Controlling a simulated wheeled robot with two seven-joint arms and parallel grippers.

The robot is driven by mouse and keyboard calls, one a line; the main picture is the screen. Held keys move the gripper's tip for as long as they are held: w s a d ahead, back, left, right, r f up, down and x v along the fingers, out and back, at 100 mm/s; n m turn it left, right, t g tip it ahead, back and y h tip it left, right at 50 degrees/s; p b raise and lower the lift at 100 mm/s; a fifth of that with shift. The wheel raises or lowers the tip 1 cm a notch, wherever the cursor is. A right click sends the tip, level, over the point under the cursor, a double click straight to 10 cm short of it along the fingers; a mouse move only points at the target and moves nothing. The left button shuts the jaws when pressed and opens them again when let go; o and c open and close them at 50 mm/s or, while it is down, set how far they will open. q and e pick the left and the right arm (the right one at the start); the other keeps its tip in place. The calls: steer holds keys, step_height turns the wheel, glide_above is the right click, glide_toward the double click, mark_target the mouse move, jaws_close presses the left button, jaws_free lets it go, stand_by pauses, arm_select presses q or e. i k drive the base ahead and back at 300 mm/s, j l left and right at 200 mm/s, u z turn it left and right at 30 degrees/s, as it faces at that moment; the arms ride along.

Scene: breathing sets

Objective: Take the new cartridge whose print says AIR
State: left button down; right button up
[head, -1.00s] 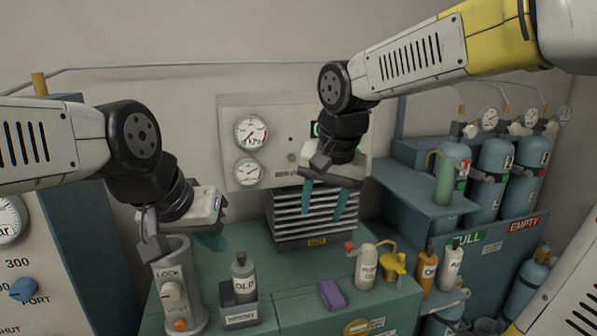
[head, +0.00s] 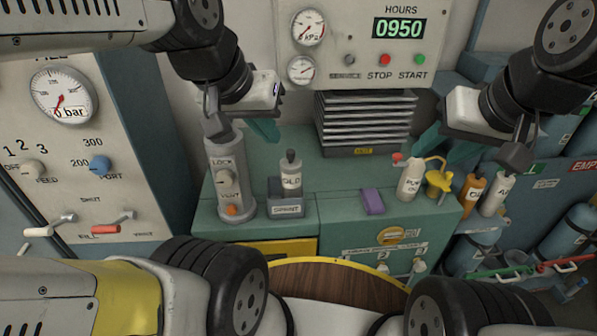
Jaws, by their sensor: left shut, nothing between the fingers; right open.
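A white cartridge (head: 495,194) with print starting with "A" stands upright at the right end of the bench; the rest of its print is too small to read. An orange cartridge (head: 472,189) stands just left of it. A grey cartridge marked OLD (head: 291,175) sits in the SPENT holder (head: 286,208). My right gripper (head: 461,152) is open and empty, above and left of the orange and white cartridges, apart from both. My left gripper (head: 265,131) is shut and empty, above the bench near the grey LOCK cylinder (head: 229,175).
A white oil bottle (head: 410,181) and a yellow funnel-like item (head: 438,184) stand left of the orange cartridge. A purple block (head: 373,201) lies mid-bench. A louvred panel (head: 365,122) stands behind. The bench's middle has free room.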

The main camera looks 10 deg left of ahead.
mark_target(499, 188)
steer(key=l+u, duration=0.15)
steer(key=l, duration=0.6)
steer(key=l+u, duration=0.1)
steer(key=l, duration=0.65)
steer(key=k+l+u, duration=0.15)
steer(key=l, duration=0.6)
steer(key=l+u, duration=0.15)
steer(key=l, duration=1.15)
steer(key=k, duration=0.05)
